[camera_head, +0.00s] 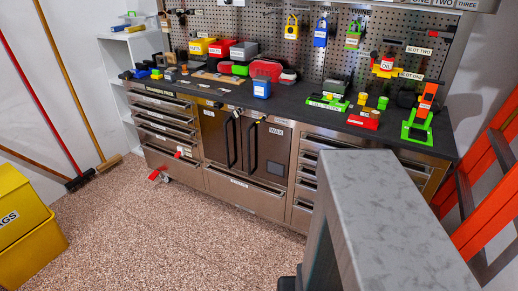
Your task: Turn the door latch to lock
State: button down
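The steel toolchest (243,190) stands against the back wall. Its two middle doors, the left door (213,138) and the right door (277,150), look shut, with dark vertical handles side by side. A small dark piece with a yellow tip (262,119) sits at the top of the right door, beside a white WAX label; it may be the latch, but it is too small to tell which way it is turned. My gripper is not clearly in view. A small dark shape (288,284) at the bottom edge cannot be identified.
A grey marbled block (385,205) stands large in the right foreground, hiding the toolchest's lower right. Yellow bins (28,235) stand at left, brooms (68,80) lean on the wall, an orange ladder (490,185) is at right. Speckled floor (170,235) before the chest is clear.

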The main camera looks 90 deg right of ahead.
aim_at(263, 119)
jog(key=u, duration=0.25)
jog(key=k, duration=0.35)
jog(key=z, duration=3.1)
jog(key=i, duration=0.6)
jog(key=z, duration=0.05)
